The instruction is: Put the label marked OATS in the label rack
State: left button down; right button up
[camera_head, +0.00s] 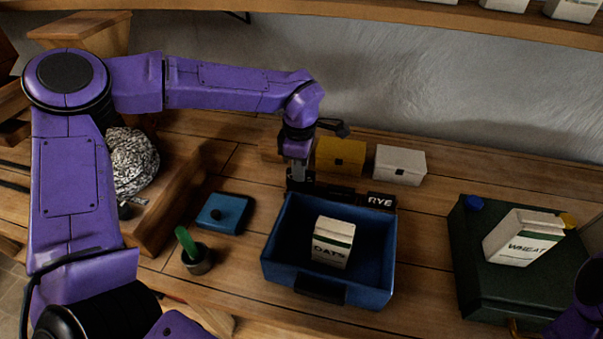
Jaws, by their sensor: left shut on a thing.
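My left gripper (299,180) points down at the back left corner of a blue bin, shut on a small dark label whose face and lettering I cannot read. A black strip (336,194), seemingly the label rack, runs along behind the bin's back edge. A black label marked RYE (380,201) stands at its right end. The gripper is at the strip's left end; I cannot tell whether the held piece touches it. The only OATS lettering I can read is on a white packet (333,243) inside the bin. My right gripper is out of view.
The blue bin (279,246) stands mid-bench. A yellow box (340,156) and a white box (400,165) stand behind. A dark green case (472,265) bears a WHEAT packet (522,238) at right. A blue lidded box (224,213) and a small pot (198,259) stand left.

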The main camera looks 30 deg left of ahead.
pick_arm(q)
jog(key=shift+w+a+f+p, duration=0.1)
jog(key=shift+w+f, duration=0.2)
jog(key=shift+f, duration=0.6)
jog(key=shift+w+a+f+p, duration=0.1)
jog(key=shift+w+f, duration=0.2)
jog(key=shift+f, duration=0.6)
jog(key=shift+w+a+f+p, duration=0.1)
jog(key=shift+w+f, duration=0.2)
jog(key=shift+f, duration=0.6)
jog(key=shift+f, duration=0.1)
jog(key=c, duration=1.1)
grip_release()
notch_tip(320, 180, up, 12)
jog(key=b, duration=0.1)
jog(key=shift+r, duration=0.2)
